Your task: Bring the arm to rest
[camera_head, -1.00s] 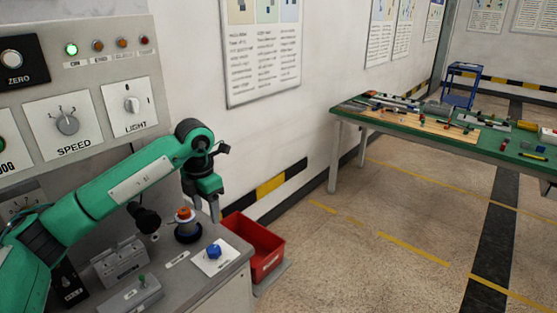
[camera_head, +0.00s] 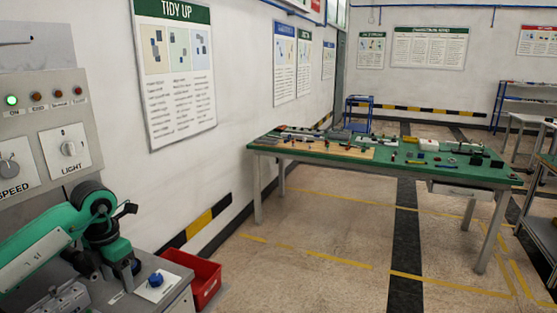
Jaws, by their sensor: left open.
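My left arm comes in from the left, green, bent over the grey control console. My left gripper (camera_head: 122,274) points down in front of the console top. Its jaws are open and I see nothing held between them. A blue knob (camera_head: 155,280) on a white plate is just to its right, apart from it. The orange-topped control is hidden behind the arm; only a dark part of its base may show. My right gripper is out of view.
The console panel (camera_head: 30,125) rises at the left with a lit green lamp (camera_head: 11,100) and a LIGHT knob (camera_head: 69,148). A red bin (camera_head: 207,282) stands on the floor beside the console. A green-topped table (camera_head: 440,172) holds several parts. The floor between is clear.

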